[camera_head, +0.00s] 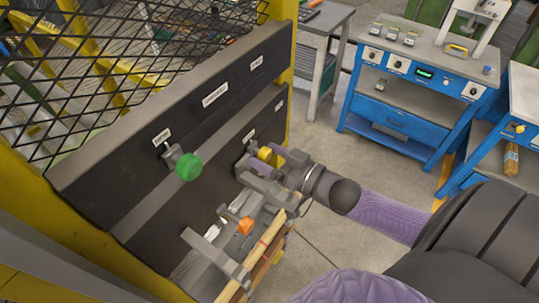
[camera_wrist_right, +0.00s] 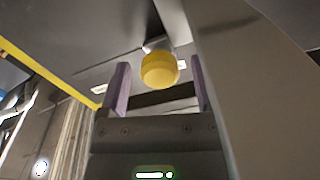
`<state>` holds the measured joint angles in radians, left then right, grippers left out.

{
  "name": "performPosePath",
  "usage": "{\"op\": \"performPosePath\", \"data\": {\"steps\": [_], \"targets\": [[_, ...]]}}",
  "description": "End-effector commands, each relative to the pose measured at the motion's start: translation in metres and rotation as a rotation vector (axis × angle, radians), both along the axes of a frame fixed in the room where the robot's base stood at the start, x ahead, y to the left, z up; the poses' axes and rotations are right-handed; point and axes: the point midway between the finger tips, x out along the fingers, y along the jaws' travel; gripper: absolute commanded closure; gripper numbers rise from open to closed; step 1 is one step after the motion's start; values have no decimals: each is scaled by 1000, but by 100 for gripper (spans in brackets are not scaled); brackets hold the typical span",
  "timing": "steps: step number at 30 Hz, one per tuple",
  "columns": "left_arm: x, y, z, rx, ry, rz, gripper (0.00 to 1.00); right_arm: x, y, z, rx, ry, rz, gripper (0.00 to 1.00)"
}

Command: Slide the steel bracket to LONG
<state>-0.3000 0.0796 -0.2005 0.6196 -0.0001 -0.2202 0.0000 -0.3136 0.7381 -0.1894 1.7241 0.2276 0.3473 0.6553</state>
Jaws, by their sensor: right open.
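My right gripper (camera_head: 277,158) is open at the black panel, with a yellow knob (camera_head: 265,153) at its fingertips. In the right wrist view the purple fingers (camera_wrist_right: 159,82) stand apart on either side of the yellow knob (camera_wrist_right: 159,70), with gaps showing. The knob sits on a grey metal piece (camera_head: 247,162) by a small white label. A second grey metal piece (camera_head: 172,155) with a green knob (camera_head: 188,166) is farther left on the panel. I cannot tell which piece is the steel bracket, and the labels are too small to read. My left gripper is out of view.
Below the right gripper is a fixture with an orange knob (camera_head: 245,227), grey blocks and a wooden strip. Black mesh (camera_head: 110,70) rises behind the panel, beside a yellow post (camera_head: 293,60). A blue workbench (camera_head: 395,115) stands at the back right, with clear floor before it.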

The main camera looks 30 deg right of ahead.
Motion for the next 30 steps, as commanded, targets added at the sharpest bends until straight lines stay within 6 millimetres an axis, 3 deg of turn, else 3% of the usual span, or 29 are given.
{"op": "performPosePath", "data": {"steps": [3,15,26,30], "targets": [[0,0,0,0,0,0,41,0,0,0,0,0,0,16],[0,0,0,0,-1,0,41,0,0,0,0,0,0,100],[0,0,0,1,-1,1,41,0,-1,0,-1,0,0,100],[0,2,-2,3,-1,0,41,5,-13,-1,-4,0,-1,100]]}}
